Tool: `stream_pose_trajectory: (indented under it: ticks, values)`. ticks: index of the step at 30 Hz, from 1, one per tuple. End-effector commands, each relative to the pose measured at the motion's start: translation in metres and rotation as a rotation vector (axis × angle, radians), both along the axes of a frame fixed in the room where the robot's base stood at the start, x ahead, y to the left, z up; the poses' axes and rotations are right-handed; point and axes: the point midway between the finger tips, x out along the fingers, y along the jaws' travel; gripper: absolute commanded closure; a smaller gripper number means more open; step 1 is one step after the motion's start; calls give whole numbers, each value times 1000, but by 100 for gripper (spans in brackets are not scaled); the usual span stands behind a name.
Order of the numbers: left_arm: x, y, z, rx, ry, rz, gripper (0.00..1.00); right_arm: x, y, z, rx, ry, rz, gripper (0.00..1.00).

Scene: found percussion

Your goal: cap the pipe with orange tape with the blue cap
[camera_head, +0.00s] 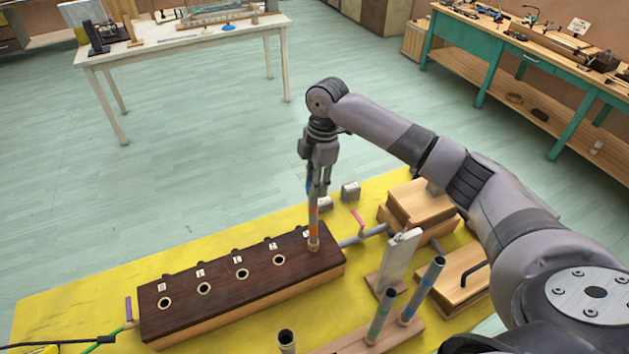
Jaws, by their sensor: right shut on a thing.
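My right gripper (318,185) points down over the right end of the dark wooden block and is shut on the grey pipe with orange tape (313,212). The pipe stands nearly upright, with its lower end at the rightmost hole of the block (215,298); I cannot tell how deep it sits. A small blue patch shows beside the fingers at the pipe's upper part; I cannot tell if it is the blue cap. The pipe's top is hidden by the gripper. My left gripper is not in view.
The block's other holes look empty. A pipe with green tape (381,316) and another pipe (422,290) stand in a wooden rack at the lower right. Wooden boxes (416,205) and an upright pale board (396,262) stand right of the block. The yellow top (80,290) is mostly bare at left.

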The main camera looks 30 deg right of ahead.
Motion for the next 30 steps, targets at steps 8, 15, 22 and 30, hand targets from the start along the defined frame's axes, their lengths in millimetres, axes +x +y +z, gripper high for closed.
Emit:
stream_pose_trajectory:
  ticks: [8, 15, 22, 30]
  values:
    - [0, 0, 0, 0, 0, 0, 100, -2, 0, -3, -1, 6, 1, 63]
    - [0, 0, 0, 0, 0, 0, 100, -1, 0, -2, -1, 5, 1, 49]
    - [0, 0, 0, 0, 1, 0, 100, -1, 0, -1, -1, 4, 0, 49]
    - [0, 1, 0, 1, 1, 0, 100, 0, -3, 26, -1, 0, 1, 49]
